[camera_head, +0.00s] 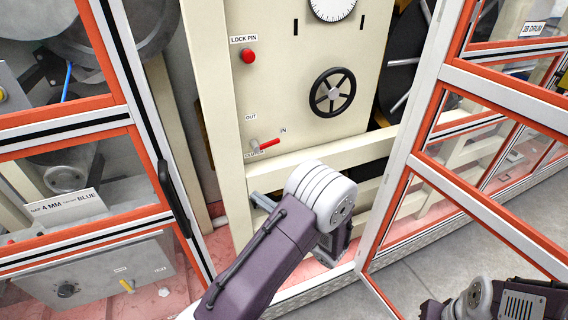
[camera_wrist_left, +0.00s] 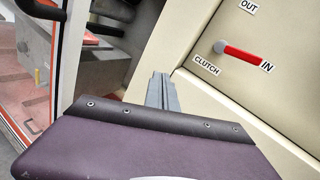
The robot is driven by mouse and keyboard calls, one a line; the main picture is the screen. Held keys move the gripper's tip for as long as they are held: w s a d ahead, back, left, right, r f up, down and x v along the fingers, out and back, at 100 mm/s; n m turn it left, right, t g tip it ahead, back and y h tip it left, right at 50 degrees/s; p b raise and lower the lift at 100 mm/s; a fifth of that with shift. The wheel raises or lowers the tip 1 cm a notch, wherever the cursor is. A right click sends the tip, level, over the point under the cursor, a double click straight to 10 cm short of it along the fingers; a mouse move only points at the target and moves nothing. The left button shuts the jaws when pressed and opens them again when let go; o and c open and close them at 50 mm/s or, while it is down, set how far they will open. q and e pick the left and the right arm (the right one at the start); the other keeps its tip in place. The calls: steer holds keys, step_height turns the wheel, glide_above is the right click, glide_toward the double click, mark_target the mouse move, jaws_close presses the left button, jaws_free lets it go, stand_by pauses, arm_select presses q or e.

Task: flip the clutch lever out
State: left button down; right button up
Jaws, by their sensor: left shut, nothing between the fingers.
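The clutch lever (camera_head: 268,143) has a red handle on a grey pivot, low on the cream panel. It points right toward the IN label; the OUT label is above the pivot. In the left wrist view the lever (camera_wrist_left: 242,54) shows at the upper right, beside the CLUTCH, OUT and IN labels. My left gripper (camera_head: 262,201) is below the lever, apart from it, with its grey fingers shut and empty. The fingers also show in the left wrist view (camera_wrist_left: 162,92), left of and below the lever. My right gripper is out of view; part of my right arm shows at the bottom right.
The panel also carries a red lock pin knob (camera_head: 248,56), a black handwheel (camera_head: 332,92) and a dial (camera_head: 332,8). A cream crossbar (camera_head: 330,158) runs below the lever. Orange-and-white framed doors stand at left (camera_head: 150,150) and right (camera_head: 408,150), with the opening between them.

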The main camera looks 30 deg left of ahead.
mark_target(279, 163)
arm_select(q)
steer(key=w+d+m+t, duration=0.5)
steer(key=w+d+t, duration=0.2)
steer(key=t, duration=0.1)
steer(key=shift+w+d+h+b, duration=0.2)
steer(key=shift+w+h+b, duration=0.1)
steer(key=shift+w+b, duration=0.1)
steer(key=shift+r, duration=0.1)
steer(key=p+x, duration=0.2)
steer(key=x, duration=0.8)
steer(key=shift+a+r+p, duration=0.15)
steer(key=shift+a+p, duration=0.05)
steer(key=shift+p, duration=0.15)
steer(key=r, duration=0.1)
steer(key=r+p, duration=0.1)
steer(key=r, duration=0.1)
steer(key=shift+s+r+p, duration=0.35)
steer(key=shift+a, duration=0.1)
